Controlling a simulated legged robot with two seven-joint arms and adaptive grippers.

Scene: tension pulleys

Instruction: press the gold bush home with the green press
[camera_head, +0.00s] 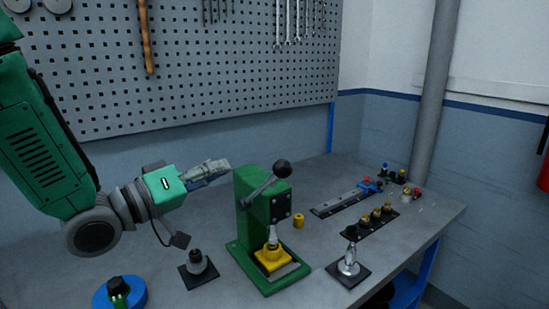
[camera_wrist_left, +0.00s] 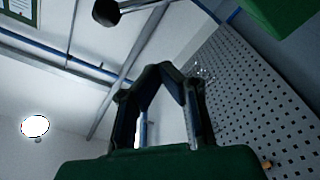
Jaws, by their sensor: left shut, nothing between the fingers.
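The green press (camera_head: 246,213) stands on the bench, with a grey lever ending in a black knob (camera_head: 282,168) at its top. A yellow block (camera_head: 271,260) sits on the press base with a silver pointed part (camera_head: 272,239) above it; whether they touch is unclear. A small gold cylinder, apparently the gold bush (camera_head: 299,221), stands on the bench right of the press. My left gripper (camera_head: 224,165) is shut and empty, left of the press top and apart from the lever. The wrist view shows its fingers (camera_wrist_left: 165,70), the knob (camera_wrist_left: 106,12) and a green press part (camera_wrist_left: 283,14).
A dark part on a black plate (camera_head: 198,268) and a blue round base (camera_head: 120,293) stand left of the press. A silver part on a plate (camera_head: 348,264) stands right. Several gold-topped parts sit in a black rack (camera_head: 370,222). A pegboard (camera_head: 200,70) is behind.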

